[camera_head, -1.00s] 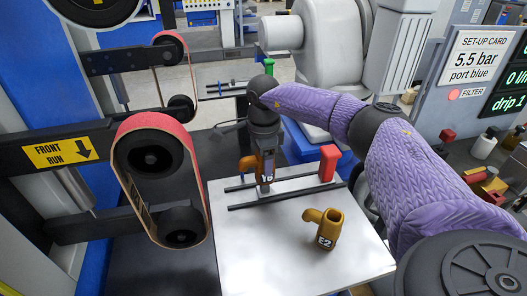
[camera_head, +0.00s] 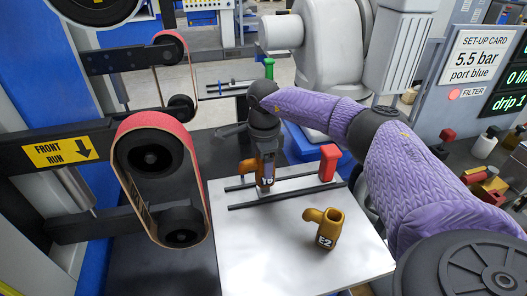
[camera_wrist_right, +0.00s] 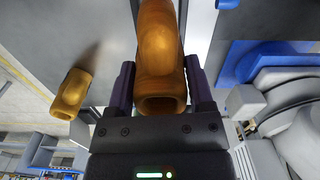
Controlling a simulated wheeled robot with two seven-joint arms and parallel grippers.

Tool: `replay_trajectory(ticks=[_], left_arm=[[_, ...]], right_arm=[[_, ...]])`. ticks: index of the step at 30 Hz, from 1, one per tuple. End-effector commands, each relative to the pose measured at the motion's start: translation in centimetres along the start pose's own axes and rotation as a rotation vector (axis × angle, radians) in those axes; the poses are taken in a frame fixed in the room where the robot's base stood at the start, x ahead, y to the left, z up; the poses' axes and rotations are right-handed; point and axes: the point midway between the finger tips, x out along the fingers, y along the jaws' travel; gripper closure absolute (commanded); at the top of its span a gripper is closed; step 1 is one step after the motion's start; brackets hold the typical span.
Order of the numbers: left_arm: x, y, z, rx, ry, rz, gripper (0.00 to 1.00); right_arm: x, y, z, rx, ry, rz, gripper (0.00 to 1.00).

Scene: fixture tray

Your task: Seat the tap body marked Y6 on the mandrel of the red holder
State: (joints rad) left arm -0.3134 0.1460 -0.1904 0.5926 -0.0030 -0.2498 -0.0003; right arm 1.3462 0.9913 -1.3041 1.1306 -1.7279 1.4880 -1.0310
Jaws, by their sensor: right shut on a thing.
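My right gripper (camera_head: 267,164) is shut on an orange-brown tap body (camera_head: 247,167), whose partly readable mark looks like Y6. My left gripper is not in view.
A second tap body marked E2 (camera_head: 325,229) stands on the tray, nearer and to the right. Two dark rails (camera_head: 285,192) cross the tray. A belt machine (camera_head: 152,165) rises close on the left. A green holder (camera_head: 269,68) stands farther back. The tray's front is bare.

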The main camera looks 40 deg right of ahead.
Motion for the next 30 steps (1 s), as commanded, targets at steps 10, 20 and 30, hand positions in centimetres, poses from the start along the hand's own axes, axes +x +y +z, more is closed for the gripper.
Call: replay_trajectory(ticks=[10, 20, 30], left_arm=[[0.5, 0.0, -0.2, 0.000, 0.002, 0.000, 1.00], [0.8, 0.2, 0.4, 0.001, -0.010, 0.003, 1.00], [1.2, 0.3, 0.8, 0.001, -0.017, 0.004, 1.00]], right_arm=[[0.8, 0.0, 0.0, 0.000, -0.001, -0.002, 1.00], [1.6, 0.0, 0.0, 0.000, -0.002, -0.002, 1.00], [2.4, 0.0, 0.0, 0.000, -0.001, -0.001, 1.00]])
